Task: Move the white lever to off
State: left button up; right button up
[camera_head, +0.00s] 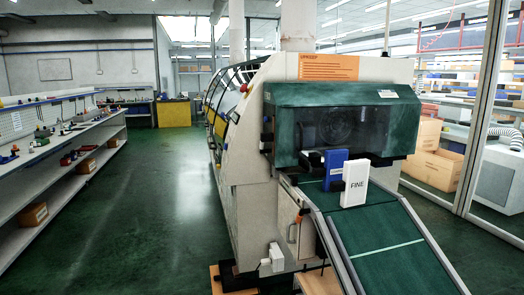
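A small white block-like part (276,257) sits low on the near side of the beige wave solder machine (248,150). It may be the white lever, but it is too small to tell its position or any on/off marking. Neither of my grippers shows in the head view, so nothing of mine is seen near the machine.
A green conveyor (396,262) slopes down from the machine's green hood (335,110). A white block marked FINE (355,185) and a blue block (336,166) stand at its top. White shelves (52,160) line the left. The green floor (140,220) between is clear.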

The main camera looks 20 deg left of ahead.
aim_at(262, 145)
jog(key=i+j, duration=0.75)
jog(key=i+z, duration=0.05)
jog(key=i, duration=0.05)
